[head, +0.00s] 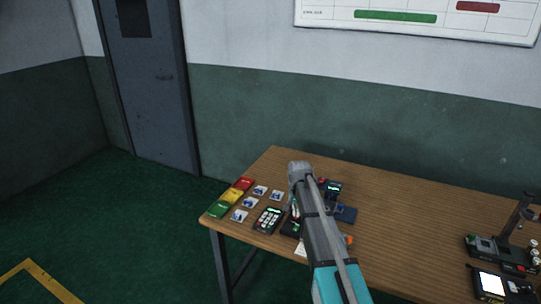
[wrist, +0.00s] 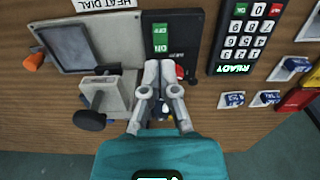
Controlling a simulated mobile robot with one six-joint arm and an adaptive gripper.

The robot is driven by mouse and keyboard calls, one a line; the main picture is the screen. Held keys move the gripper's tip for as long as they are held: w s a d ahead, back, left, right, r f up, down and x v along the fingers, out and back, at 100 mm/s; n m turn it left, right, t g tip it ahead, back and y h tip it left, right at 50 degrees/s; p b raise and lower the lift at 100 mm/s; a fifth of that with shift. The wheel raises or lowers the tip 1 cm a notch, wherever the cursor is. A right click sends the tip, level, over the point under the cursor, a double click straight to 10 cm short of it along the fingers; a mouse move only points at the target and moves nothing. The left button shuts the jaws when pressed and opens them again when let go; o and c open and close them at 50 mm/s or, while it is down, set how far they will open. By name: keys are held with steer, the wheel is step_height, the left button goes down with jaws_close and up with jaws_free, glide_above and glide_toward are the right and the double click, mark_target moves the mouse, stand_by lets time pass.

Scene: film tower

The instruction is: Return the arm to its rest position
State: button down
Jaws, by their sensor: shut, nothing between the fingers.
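My gripper (wrist: 160,72) shows in the wrist view with its two grey fingers together and nothing between them. It is over a dark device (wrist: 182,28) with a green "ON" label. In the head view my arm reaches up from the bottom over the left part of the wooden table (head: 400,215). My fingers cannot be made out there and seem hidden by the arm. How far the fingertips are above the device is hard to tell.
A grey block with a black knob (wrist: 108,95) is close by my fingers. Another device (head: 497,250) stands at right.

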steer(key=s+r+n+p, duration=0.2)
steer(key=s+n, duration=0.4)
steer(key=s, duration=1.9)
steer(key=shift+s+d+r, duration=0.2)
steer(key=shift+s, duration=0.05)
steer(key=shift+s, duration=0.15)
